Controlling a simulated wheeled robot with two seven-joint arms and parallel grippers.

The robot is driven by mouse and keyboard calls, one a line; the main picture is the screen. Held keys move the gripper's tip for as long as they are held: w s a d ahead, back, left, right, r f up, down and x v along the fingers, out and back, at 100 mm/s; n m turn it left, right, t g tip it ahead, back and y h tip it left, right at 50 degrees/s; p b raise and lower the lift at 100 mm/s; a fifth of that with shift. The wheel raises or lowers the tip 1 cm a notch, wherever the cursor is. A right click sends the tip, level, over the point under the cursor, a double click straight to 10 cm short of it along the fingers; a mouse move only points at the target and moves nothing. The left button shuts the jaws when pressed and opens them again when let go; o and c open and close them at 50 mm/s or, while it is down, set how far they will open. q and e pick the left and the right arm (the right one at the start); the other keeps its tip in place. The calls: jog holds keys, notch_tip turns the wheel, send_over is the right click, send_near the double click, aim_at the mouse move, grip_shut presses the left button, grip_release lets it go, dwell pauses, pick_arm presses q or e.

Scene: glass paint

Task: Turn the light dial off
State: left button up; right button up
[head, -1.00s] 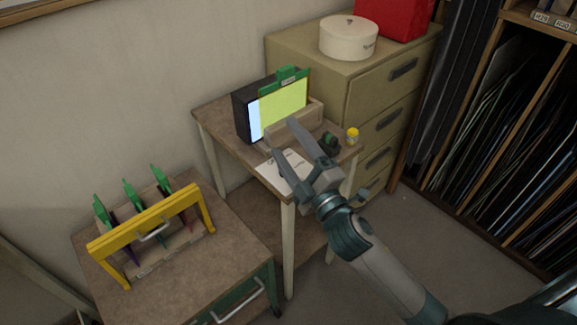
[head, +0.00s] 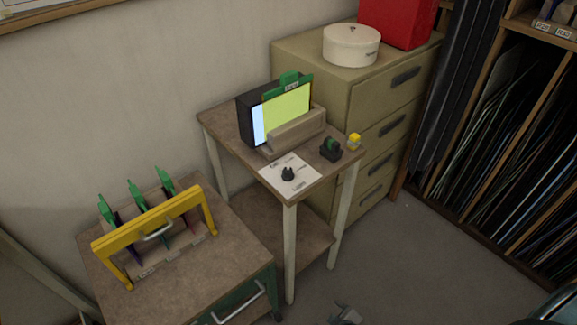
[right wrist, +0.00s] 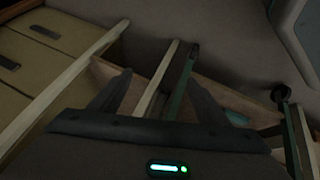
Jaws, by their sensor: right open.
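A small black dial (head: 288,174) sits on a white printed card (head: 276,182) at the front of the small table. Its lettering is too small to read. Behind it stands a dark light box (head: 246,125); its pale bluish screen (head: 258,125) glows beside a yellow-green pane (head: 288,107) in a green-topped frame. My right gripper (head: 346,312) is at the bottom edge of the head view, partly cut off, well below and apart from the dial. In the right wrist view the right gripper (right wrist: 160,82) is open and empty. My left gripper is not in view.
A wooden holder (head: 298,132) stands before the light box. A black tape dispenser (head: 331,149) and a yellow jar (head: 354,141) are right of the dial. A yellow-handled rack (head: 150,222) stands on the left cart. A drawer cabinet (head: 365,90) is behind. Floor to the right is clear.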

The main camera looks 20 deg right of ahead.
jog(key=s+f+m+g, duration=0.1)
jog(key=s+f, duration=0.4)
jog(key=s, duration=0.5)
jog(key=s+f+m+g, duration=0.1)
jog(key=s+f+g, duration=0.2)
jog(key=s+f, duration=0.3)
jog(key=s+f+m+g, duration=0.1)
jog(key=s+f, duration=0.4)
jog(key=s, duration=1.1)
jog(key=shift+d+f+m+g, duration=0.2)
jog(key=shift+f+m+g, duration=0.05)
jog(key=shift+m+g, duration=0.15)
